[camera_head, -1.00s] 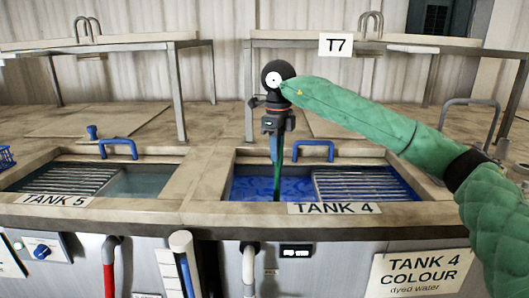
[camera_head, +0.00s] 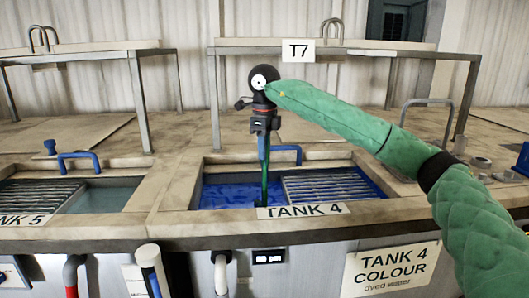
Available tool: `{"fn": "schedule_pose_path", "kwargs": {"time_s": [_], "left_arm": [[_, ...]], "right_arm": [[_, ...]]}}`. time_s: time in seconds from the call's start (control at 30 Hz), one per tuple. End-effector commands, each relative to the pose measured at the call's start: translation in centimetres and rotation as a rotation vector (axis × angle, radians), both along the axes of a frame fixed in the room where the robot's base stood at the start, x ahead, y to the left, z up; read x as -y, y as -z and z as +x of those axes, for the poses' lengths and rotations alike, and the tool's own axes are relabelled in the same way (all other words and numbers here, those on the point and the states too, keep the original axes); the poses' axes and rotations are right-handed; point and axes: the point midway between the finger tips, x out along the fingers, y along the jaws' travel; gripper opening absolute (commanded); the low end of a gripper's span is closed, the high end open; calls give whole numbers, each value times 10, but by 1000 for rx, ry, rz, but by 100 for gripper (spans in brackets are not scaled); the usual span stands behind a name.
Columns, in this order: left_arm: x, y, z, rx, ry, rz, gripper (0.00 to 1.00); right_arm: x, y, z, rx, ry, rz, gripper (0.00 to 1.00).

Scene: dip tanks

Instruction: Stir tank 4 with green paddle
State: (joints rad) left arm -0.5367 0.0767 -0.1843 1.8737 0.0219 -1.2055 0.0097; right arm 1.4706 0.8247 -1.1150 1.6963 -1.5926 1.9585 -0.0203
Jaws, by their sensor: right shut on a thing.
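Tank 4 (camera_head: 228,196) is a sunken basin of blue dyed water in the counter, with a slatted rack over its right half. Its label (camera_head: 303,211) reads TANK 4. My right gripper (camera_head: 263,135), at the end of the green-sleeved arm, is above the tank, pointing down. It is shut on the green paddle (camera_head: 265,180), whose thin green shaft hangs upright down into the blue liquid. The paddle's lower end is hidden in the liquid or behind the front rim. My left gripper is not in view.
Tank 5 (camera_head: 105,196) lies to the left with its own rack. A blue handle (camera_head: 80,158) stands behind it, and another blue handle (camera_head: 287,150) stands behind tank 4. Raised metal-legged tables are at the back. Small fittings lie on the right counter.

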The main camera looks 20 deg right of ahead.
Motion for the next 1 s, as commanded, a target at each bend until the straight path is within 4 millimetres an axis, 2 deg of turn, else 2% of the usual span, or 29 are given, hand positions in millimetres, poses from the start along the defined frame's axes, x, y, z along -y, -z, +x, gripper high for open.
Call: {"fn": "schedule_pose_path", "kwargs": {"time_s": [0.3,0.5,1.0], "left_arm": [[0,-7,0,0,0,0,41],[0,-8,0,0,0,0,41],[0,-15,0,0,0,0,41]], "right_arm": [[11,-2,37,1,2,0,0],[13,-1,46,1,0,0,0],[-43,-2,62,1,-1,0,0]]}}
